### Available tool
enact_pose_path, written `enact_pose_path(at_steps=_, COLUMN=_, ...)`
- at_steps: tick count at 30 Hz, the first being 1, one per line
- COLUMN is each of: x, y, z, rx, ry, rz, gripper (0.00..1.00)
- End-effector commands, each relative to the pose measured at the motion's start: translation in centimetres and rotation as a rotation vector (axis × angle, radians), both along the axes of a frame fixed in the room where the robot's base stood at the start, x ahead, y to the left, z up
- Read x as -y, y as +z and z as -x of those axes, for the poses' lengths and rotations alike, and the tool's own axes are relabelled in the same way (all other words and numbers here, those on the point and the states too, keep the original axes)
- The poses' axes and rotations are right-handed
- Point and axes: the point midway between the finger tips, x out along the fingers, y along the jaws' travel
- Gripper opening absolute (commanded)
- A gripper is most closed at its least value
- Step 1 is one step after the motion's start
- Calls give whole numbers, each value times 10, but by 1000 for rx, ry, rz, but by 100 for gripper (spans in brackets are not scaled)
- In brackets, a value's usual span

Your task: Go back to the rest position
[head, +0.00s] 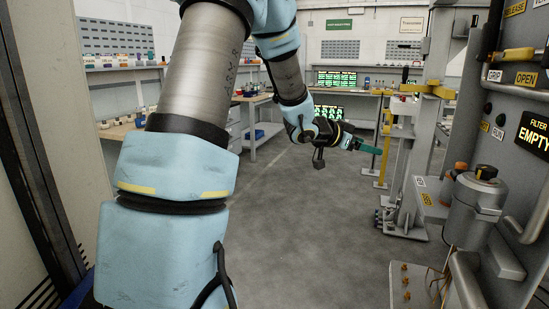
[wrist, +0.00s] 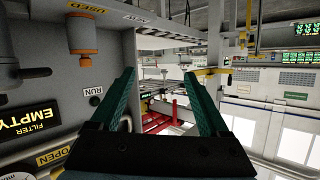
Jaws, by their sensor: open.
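My gripper (head: 376,151) is in mid-air right of the centre of the head view, at the end of my blue and grey arm. Its green fingers point to the right, toward the grey machine (head: 518,60). In the wrist view my gripper (wrist: 160,76) shows two green fingers spread apart, with nothing between them. No object is held.
A grey canister (head: 474,212) stands at the machine's front, beside an orange-topped cylinder (head: 456,172). A grey and yellow frame (head: 404,150) stands behind the gripper. Workbenches (head: 118,130) line the left and back. The floor (head: 300,220) in the middle is clear.

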Motion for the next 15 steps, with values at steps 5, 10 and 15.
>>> enact_pose_path(at_steps=5, x=-125, y=-35, z=-16, rx=-137, ry=430, rz=-220, gripper=79)
enact_pose_path(at_steps=10, x=-233, y=-73, z=32, rx=-379, ry=737, rz=-401, gripper=79)
enact_pose_path(at_steps=15, x=-299, y=-101, z=116, rx=-680, ry=926, rz=-518, gripper=79)
